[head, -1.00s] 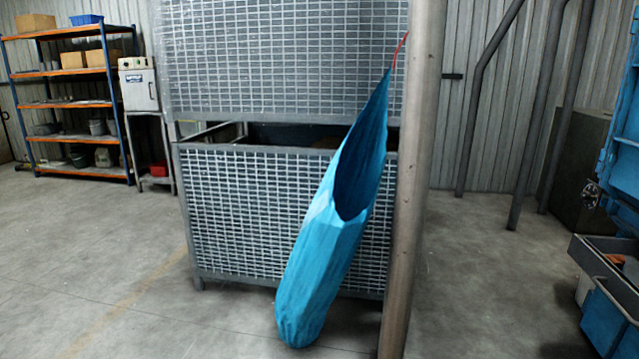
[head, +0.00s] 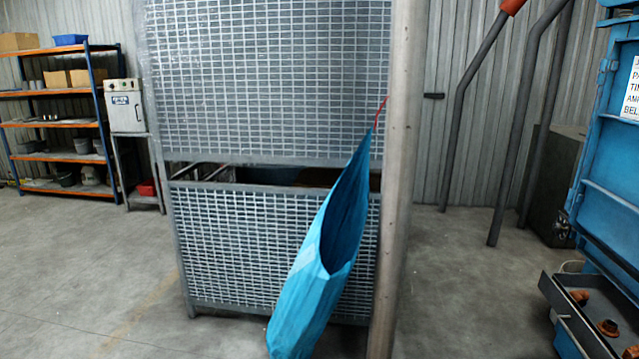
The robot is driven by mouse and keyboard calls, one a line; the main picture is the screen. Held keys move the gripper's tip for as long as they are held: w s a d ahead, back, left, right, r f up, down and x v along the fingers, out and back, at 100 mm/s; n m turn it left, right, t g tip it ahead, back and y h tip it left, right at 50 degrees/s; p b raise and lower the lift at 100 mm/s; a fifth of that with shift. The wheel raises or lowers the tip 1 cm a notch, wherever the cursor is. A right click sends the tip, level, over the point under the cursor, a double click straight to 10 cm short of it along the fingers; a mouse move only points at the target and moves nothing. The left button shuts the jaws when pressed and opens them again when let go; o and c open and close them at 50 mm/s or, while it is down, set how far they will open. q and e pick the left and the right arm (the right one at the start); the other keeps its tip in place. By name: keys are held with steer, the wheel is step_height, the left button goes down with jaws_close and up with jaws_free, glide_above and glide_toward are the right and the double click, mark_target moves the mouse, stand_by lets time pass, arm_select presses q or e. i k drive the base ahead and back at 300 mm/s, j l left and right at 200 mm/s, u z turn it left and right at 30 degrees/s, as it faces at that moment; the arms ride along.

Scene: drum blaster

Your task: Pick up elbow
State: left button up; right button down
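In the head view, several orange-brown pieces lie in an open dark tray at the lower right; one piece (head: 608,327) sits near the front and another piece (head: 579,297) near the back. They look like pipe fittings, but they are too small to tell which is an elbow. The tray (head: 562,312) sits at the front of a blue machine (head: 600,215). Neither of my grippers is in view.
A metal mesh cage (head: 270,250) stands ahead, with a blue bag (head: 318,285) hanging from a post (head: 393,200) before it. Shelving (head: 60,127) and a grey box on a stand (head: 124,105) are at the back left. Floor is clear at left and between post and machine.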

mark_target(581, 298)
steer(key=k+l, duration=0.5)
steer(key=l, duration=0.2)
steer(key=z, duration=2.35)
steer(key=i+j+z, duration=0.2)
steer(key=j, duration=0.15)
steer(key=j+z, duration=0.2)
steer(key=i+j+z, duration=0.2)
steer(key=j, duration=0.3)
steer(key=j+z, duration=0.15)
steer(key=j, duration=0.2)
